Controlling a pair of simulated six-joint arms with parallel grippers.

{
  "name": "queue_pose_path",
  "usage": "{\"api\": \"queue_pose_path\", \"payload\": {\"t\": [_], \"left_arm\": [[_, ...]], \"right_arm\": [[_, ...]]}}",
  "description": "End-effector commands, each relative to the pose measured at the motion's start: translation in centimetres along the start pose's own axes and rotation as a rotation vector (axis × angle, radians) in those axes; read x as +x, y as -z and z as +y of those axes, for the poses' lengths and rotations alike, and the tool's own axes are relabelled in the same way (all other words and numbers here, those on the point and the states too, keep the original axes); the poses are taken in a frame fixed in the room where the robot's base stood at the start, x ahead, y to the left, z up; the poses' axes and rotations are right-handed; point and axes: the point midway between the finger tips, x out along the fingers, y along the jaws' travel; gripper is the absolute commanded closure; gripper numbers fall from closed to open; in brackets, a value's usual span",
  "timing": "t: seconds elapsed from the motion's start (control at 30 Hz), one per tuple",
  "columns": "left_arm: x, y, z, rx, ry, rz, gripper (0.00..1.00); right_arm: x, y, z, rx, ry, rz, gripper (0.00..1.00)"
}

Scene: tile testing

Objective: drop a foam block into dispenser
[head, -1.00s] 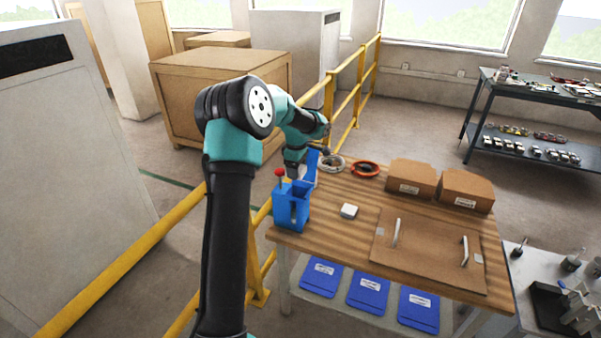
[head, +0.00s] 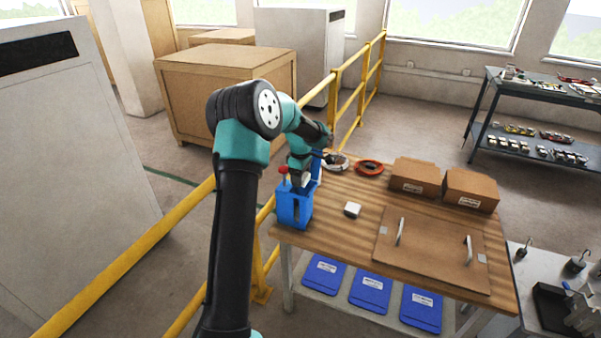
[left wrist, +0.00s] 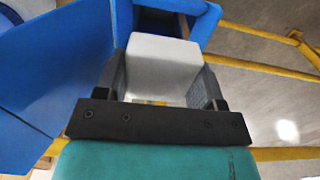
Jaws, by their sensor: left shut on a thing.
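A blue dispenser (head: 293,212) stands at the left corner of the wooden table, with a red knob (head: 283,170) at its upper left. My left gripper (head: 303,182) is shut on a white foam block, which it holds over the top of the dispenser. In the left wrist view the white foam block (left wrist: 163,62) sits between the two dark fingers, close to the blue dispenser walls (left wrist: 60,75). I cannot tell whether the block touches the walls. A second small white block (head: 352,209) lies on the table to the right of the dispenser. My right gripper is not in view.
On the wooden table (head: 345,238) lie a red-orange coil (head: 369,168), a pale coil (head: 337,162), two cardboard boxes (head: 415,177) and a brown board (head: 435,258) with two handles. A yellow railing (head: 130,258) runs along the left.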

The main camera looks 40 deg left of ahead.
Motion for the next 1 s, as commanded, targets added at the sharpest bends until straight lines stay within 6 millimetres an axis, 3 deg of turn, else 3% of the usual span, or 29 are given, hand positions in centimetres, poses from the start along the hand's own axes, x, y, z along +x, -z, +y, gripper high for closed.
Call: {"api": "queue_pose_path", "payload": {"t": [0.3,0.7,0.73,1.0], "left_arm": [[1.6,0.0,0.0,0.000,0.000,-0.001,0.59],[1.9,0.0,0.0,0.000,0.000,-0.001,0.59],[1.9,0.0,0.0,0.000,0.000,-0.001,0.36],[1.9,0.0,0.0,0.000,0.000,-0.001,0.10]], "right_arm": [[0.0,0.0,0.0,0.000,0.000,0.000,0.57],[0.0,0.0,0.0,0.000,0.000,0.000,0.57],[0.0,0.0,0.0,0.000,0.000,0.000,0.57],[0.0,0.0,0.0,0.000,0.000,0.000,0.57]]}}
